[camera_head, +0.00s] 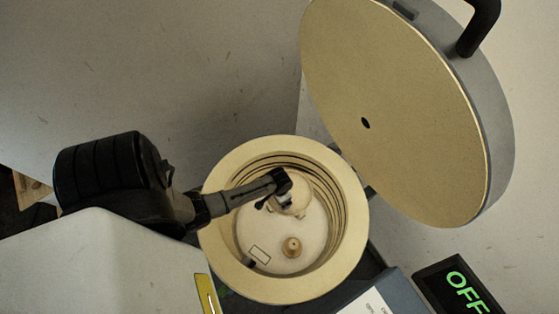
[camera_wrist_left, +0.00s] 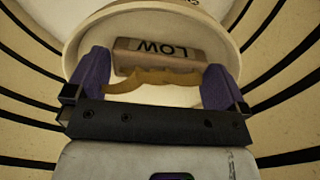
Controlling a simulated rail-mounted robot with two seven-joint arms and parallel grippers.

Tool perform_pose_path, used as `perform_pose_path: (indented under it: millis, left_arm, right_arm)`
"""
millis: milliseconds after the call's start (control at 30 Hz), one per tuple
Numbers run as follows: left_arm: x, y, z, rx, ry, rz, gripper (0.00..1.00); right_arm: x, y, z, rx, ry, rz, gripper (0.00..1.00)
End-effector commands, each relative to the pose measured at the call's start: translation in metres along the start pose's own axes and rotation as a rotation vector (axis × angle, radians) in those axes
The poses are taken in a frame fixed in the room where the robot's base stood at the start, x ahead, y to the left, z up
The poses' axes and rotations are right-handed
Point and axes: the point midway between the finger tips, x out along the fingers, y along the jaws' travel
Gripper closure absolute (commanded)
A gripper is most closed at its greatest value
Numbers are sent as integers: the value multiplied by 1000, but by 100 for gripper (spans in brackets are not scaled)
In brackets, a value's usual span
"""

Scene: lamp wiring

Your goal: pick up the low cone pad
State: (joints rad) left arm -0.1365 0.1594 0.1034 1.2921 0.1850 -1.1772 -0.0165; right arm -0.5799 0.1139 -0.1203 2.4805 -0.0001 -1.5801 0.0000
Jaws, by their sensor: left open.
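The low cone pad is a pale round piece (camera_wrist_left: 185,20) with a block marked LOW (camera_wrist_left: 160,55), whose lettering is upside down in the left wrist view. A jagged tan strip (camera_wrist_left: 155,78) lies along the near side of the block. My left gripper (camera_wrist_left: 157,68) is open, with one purple finger on each side of the block. I cannot tell whether the fingers touch it. In the head view my left gripper (camera_head: 276,196) reaches down into the round kiln (camera_head: 350,210) and partly hides the pale pad (camera_head: 294,203). My right gripper is not in view.
The kiln's thick rim and grooved wall surround my left gripper closely. Its lid (camera_head: 400,110) stands open at the upper right. A small tan knobbed piece (camera_head: 292,247) sits on the kiln floor near a rectangular outline. A display (camera_head: 465,290) reads OFF at the lower right.

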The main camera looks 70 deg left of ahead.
Motion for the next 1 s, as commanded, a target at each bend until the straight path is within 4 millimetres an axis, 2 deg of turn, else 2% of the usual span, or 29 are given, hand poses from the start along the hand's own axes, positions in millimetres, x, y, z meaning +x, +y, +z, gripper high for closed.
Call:
perform_pose_path:
  millis: [233,600,867,1000]
  left_arm:
    - [1,0,0,0,1,0,0]
    - [0,0,0,0,1,0,32]
    - [-1,0,0,0,1,0,33]
    - [-11,0,-1,1,2,0,33]
  right_arm:
    - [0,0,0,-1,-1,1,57]
    - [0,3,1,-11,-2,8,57]
    - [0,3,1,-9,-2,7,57]
    - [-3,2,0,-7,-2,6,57]
